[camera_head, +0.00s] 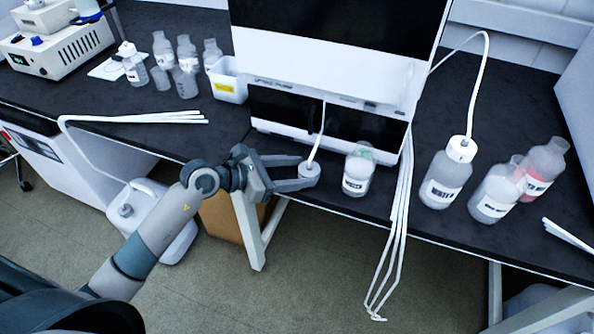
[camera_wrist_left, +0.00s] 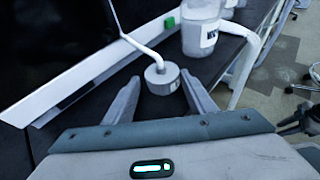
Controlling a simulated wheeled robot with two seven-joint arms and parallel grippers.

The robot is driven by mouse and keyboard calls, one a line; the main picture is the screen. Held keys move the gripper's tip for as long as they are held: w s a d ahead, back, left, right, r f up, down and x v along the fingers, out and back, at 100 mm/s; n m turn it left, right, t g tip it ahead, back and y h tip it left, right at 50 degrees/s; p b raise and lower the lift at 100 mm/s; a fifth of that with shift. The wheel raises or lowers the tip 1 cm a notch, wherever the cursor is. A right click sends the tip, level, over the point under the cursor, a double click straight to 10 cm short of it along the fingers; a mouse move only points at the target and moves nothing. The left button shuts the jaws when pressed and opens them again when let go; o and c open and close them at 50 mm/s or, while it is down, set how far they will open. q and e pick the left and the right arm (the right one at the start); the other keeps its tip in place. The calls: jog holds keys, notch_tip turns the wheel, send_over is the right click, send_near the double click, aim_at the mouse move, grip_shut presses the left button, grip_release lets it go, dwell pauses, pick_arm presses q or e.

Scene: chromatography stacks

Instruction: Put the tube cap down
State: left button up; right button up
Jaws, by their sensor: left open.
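The tube cap (camera_head: 309,170) is a small white round cap with a white tube rising from its top. It sits upright at the black bench top, in front of the white instrument. In the left wrist view the cap (camera_wrist_left: 162,78) lies just beyond and between the fingertips, with dark surface showing between it and each finger. My left gripper (camera_head: 298,172) is open around the near side of the cap; it also shows in the left wrist view (camera_wrist_left: 157,92).
A labelled clear bottle (camera_head: 357,172) stands just right of the cap. The white instrument (camera_head: 330,88) rises behind. A water bottle (camera_head: 444,182) and other bottles stand at right. White tubes (camera_head: 398,215) hang over the bench edge. Bench left of the gripper is fairly clear.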

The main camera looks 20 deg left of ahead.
pick_arm(q)
jog(key=shift+s+d+f, duration=0.2)
jog(key=shift+s+f, duration=0.2)
jog(key=shift+f, duration=0.4)
pick_arm(e)
jog(key=shift+f, duration=0.1)
pick_arm(q)
jog(key=shift+r+g+p, duration=0.3)
jog(key=v, duration=0.2)
jog(key=shift+s+a+r, duration=0.2)
jog(key=shift+r, duration=0.15)
jog(key=b+v, duration=0.1)
jog(key=v, duration=0.8)
jog(key=shift+r, duration=0.4)
pick_arm(e)
jog(key=shift+w+a+r, duration=0.1)
jog(key=shift+w+r, duration=0.1)
jog(key=shift+r, duration=0.3)
jog(key=shift+w+r, duration=0.2)
jog(key=shift+r, duration=0.25)
